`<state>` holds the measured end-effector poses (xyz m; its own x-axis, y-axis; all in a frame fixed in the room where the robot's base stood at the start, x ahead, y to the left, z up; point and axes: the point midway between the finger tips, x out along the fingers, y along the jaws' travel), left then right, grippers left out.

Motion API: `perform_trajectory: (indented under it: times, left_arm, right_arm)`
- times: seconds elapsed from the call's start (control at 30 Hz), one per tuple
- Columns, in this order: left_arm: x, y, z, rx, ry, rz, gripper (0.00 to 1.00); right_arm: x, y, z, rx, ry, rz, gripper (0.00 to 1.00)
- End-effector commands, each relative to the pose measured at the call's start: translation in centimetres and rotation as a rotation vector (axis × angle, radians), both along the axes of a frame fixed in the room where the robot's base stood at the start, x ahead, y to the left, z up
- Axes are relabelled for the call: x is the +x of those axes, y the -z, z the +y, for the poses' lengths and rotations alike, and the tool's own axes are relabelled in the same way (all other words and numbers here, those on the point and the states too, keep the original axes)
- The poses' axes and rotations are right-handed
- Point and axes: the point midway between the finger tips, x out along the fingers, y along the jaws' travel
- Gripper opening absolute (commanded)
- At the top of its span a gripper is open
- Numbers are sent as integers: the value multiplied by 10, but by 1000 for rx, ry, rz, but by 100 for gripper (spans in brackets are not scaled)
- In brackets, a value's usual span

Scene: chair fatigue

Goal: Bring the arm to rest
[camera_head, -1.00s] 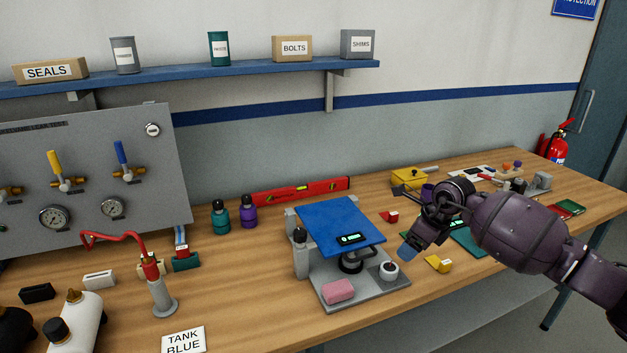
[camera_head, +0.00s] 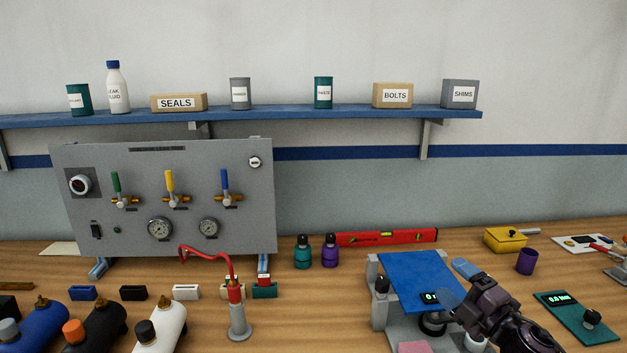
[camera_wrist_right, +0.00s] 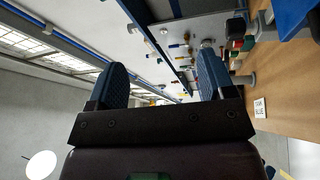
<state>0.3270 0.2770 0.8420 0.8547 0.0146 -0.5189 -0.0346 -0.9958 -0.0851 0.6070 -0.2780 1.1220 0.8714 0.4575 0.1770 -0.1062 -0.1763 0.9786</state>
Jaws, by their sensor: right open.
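My right gripper (camera_head: 457,285) is at the lower right of the head view, in front of the right edge of the blue-topped chair-test stand (camera_head: 412,272). Its two blue finger pads stand apart with nothing between them. In the right wrist view the open fingers (camera_wrist_right: 162,80) also show, empty, with the wall panel and shelf beyond them, tilted. I cannot tell how far the fingers are from the stand. My left gripper is not in view.
A pink block (camera_head: 412,347) and a white cup (camera_head: 476,342) are by the stand. Bottles (camera_head: 302,252) and a red level (camera_head: 385,238) are behind.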

Motion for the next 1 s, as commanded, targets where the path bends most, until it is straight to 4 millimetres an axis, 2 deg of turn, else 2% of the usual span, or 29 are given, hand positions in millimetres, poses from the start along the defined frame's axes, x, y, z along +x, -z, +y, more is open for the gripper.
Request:
perform_trajectory:
  times: [0.03,0.1,0.17,0.3,0.4,0.5,0.7,0.8,0.9,1.0]
  left_arm:
    - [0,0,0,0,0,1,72]
    - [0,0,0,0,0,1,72]
    - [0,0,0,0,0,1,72]
    - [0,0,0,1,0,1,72]
    - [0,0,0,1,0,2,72]
    - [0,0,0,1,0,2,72]
    - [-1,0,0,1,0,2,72]
    - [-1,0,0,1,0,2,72]
    - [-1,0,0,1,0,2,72]
    - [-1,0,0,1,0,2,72]
  right_arm:
    - [-11,21,-3,134,52,86,76]
    - [-26,51,-8,316,128,210,76]
    - [-43,79,-11,464,191,320,76]
    - [-90,142,-11,758,321,556,76]
    - [-129,181,-7,928,398,692,76]
    - [-170,211,-1,1064,458,784,76]
    - [-239,256,2,1193,583,873,76]
    - [-263,270,3,1214,626,902,76]
    - [-276,278,2,1217,650,919,76]
    - [-281,280,1,1215,657,925,76]
